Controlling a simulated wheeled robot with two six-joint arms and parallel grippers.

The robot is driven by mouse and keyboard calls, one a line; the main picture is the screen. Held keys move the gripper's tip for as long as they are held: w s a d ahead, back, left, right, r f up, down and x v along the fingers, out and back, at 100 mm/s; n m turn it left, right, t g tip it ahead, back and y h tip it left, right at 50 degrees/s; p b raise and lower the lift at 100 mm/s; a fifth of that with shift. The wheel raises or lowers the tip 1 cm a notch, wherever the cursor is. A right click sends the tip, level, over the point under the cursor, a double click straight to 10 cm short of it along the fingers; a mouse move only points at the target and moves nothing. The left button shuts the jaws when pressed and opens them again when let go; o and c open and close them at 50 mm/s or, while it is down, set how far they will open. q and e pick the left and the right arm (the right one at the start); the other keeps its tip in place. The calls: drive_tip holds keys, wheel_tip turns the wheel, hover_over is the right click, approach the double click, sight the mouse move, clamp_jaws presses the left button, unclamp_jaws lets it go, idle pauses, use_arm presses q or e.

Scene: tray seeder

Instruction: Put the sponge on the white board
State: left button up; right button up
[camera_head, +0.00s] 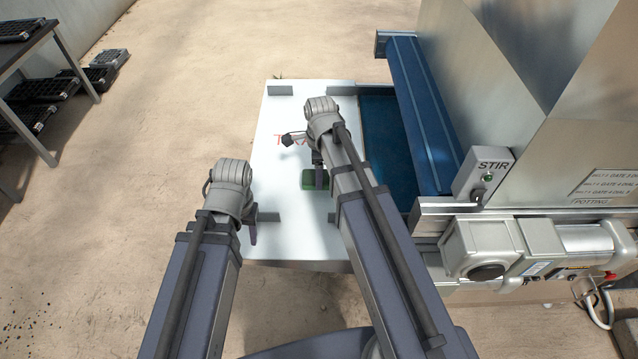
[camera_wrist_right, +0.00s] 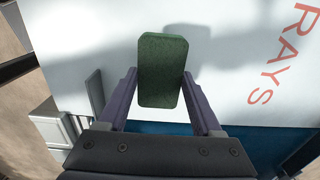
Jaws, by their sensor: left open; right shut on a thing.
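The sponge (camera_head: 308,180) is a dark green block, partly hidden behind my right arm in the head view. In the right wrist view the sponge (camera_wrist_right: 162,62) sits between the two fingers of my right gripper (camera_wrist_right: 160,85), which is shut on it. The white board (camera_head: 277,160) lies below, with red lettering on it. It also fills much of the right wrist view (camera_wrist_right: 235,75), where a shadow falls on it apart from the sponge, so the sponge seems held above it. My left gripper (camera_head: 253,222) is open and empty by the board's left front corner.
Grey blocks stand at the board's edges, one at the back left (camera_head: 280,90). A blue recess (camera_head: 383,130) and a machine with a STIR box (camera_head: 485,172) stand to the right. Black trays (camera_head: 95,75) and a rack are far left. The floor between is clear.

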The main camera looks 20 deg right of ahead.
use_arm(q)
drive_tip(key=shift+f+b, duration=1.55)
drive_tip(key=shift+f, duration=0.2)
use_arm(e)
drive_tip(key=shift+f, duration=1.8)
use_arm(q)
drive_tip(key=shift+f, duration=0.1)
use_arm(e)
drive_tip(key=shift+f, duration=0.1)
use_arm(q)
drive_tip(key=shift+f+b, duration=0.2)
drive_tip(key=shift+b, duration=0.1)
use_arm(e)
drive_tip(key=shift+f, duration=0.15)
use_arm(q)
drive_tip(key=shift+r, duration=0.15)
use_arm(e)
drive_tip(key=o, duration=1.2)
drive_tip(key=shift+r, duration=0.2)
